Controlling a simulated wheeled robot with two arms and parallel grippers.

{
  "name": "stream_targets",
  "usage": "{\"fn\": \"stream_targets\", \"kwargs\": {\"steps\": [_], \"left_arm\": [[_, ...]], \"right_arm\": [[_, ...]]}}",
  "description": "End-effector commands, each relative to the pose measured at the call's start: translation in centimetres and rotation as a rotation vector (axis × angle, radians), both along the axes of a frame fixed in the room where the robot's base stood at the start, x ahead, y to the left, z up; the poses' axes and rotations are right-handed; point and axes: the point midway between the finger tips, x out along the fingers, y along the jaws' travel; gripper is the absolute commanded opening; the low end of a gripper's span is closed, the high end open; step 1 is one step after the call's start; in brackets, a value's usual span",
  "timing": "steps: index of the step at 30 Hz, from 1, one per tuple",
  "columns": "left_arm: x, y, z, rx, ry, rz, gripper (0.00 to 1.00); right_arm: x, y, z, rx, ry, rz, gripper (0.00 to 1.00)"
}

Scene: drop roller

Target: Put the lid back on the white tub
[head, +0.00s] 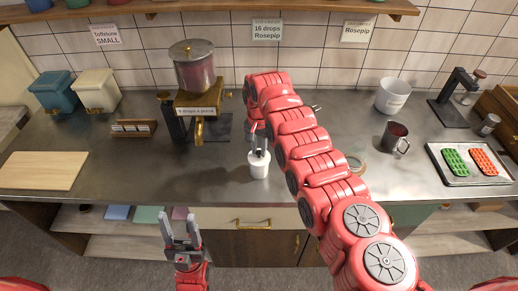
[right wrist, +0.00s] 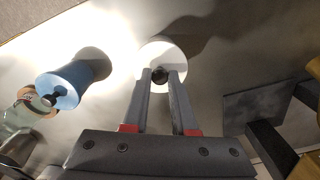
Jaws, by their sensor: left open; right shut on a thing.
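In the right wrist view the fingertips are shut on the dark knob (right wrist: 160,75) of a round white lid (right wrist: 162,52). The lid lies at the tub's top; I cannot tell whether it is fully seated, and it hides most of the tub in the wrist view. My left gripper (head: 180,232) is open and empty, in front of the counter's edge.
A blue tub with a dark knob (right wrist: 75,82) stands nearby in the right wrist view. A brass-and-glass dispenser (head: 197,80) stands behind left. A wooden board (head: 42,170), metal mug (head: 396,138), white bucket (head: 392,95) and candy tray (head: 462,178) stand farther away.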

Motion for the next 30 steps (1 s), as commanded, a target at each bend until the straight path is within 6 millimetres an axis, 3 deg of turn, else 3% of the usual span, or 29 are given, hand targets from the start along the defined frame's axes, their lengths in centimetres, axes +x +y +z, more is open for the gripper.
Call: {"fn": "stream_targets", "kwargs": {"steps": [12, 13, 18, 24, 30], "left_arm": [[0.00, 0.01, -0.11, 0.000, 0.000, 0.000, 0.54], [0.00, 0.01, -0.11, 0.000, 0.000, 0.000, 0.54], [0.00, 0.00, -0.11, 0.000, 0.000, 0.000, 0.54], [0.00, 0.01, -0.11, 0.000, 0.000, 0.000, 0.54], [-0.01, 0.00, -0.11, 0.000, 0.000, 0.000, 0.54]], "right_arm": [[0.01, 0.01, -0.02, 0.000, 0.000, 0.000, 0.00], [0.01, 0.01, -0.02, 0.000, 0.000, 0.000, 0.31], [0.01, 0.01, -0.02, 0.000, -0.001, 0.000, 0.60], [0.01, 0.01, -0.03, 0.000, 0.000, 0.000, 0.60], [0.01, 0.01, -0.03, 0.000, -0.001, 0.000, 0.90]]}}
